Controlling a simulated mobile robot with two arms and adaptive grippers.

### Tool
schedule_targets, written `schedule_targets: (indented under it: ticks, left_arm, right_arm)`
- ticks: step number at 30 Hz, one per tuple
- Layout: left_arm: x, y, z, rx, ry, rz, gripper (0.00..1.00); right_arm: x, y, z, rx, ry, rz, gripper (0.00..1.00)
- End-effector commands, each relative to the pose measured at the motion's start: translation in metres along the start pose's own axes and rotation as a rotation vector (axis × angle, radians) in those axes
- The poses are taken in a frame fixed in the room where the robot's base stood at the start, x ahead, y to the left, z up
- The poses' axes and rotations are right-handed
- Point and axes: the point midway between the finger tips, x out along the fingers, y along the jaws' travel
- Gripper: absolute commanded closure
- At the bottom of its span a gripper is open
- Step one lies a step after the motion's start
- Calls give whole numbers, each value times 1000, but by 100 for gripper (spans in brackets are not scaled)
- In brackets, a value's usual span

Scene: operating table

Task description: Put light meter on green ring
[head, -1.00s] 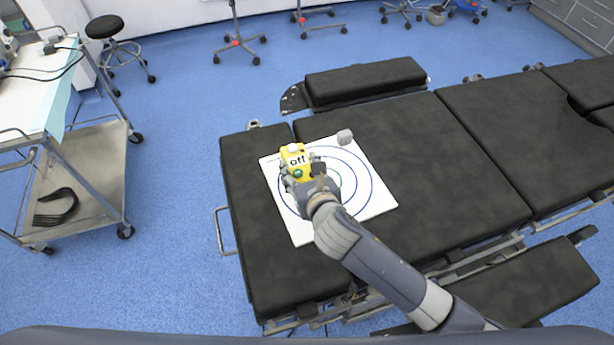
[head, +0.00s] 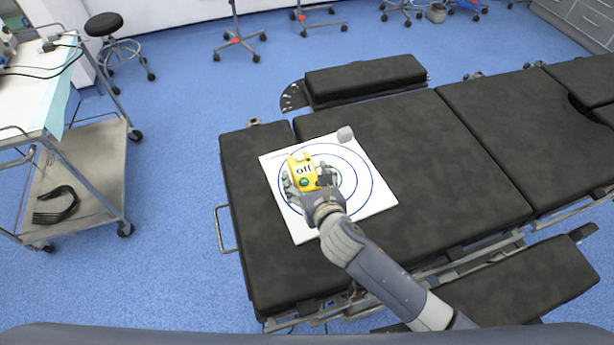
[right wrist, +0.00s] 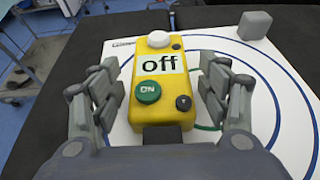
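The light meter (head: 303,171) is a yellow box with an "off" display, a green ON button and a white dome. It is over the white board, left of the circles' centre in the head view. My right gripper (head: 308,183) is around it. In the right wrist view, the fingers (right wrist: 160,85) stand on both sides of the light meter (right wrist: 160,90), with small gaps, so the gripper looks open. A green ring arc (right wrist: 207,127) shows right of the meter; the rest is hidden. Whether the meter rests on the board is unclear. My left gripper is out of view.
The white board (head: 300,232) with blue circles lies on the black operating table (head: 430,150). A small grey block (head: 345,134) is at the board's back edge. A metal trolley (head: 85,170) stands left, apart from the table.

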Motion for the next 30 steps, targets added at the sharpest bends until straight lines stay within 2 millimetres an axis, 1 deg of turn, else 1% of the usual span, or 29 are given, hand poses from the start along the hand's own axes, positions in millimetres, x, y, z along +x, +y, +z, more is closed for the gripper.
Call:
schedule_targets:
  ticks: [8,11,14,21,24,27,30]
  left_arm:
    - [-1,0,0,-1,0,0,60]
    - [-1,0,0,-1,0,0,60]
    - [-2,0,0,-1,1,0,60]
    - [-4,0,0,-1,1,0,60]
    - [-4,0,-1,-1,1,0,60]
    - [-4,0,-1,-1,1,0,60]
    - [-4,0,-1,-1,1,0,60]
  right_arm:
    - [-1,0,4,0,-2,0,30]
    - [-10,0,2,-2,0,0,30]
    - [-25,0,2,-1,0,2,30]
    - [-75,0,2,-2,1,2,30]
    - [-93,0,2,0,1,2,30]
    - [-107,0,2,-1,0,1,30]
    - [-116,0,2,-1,1,1,30]
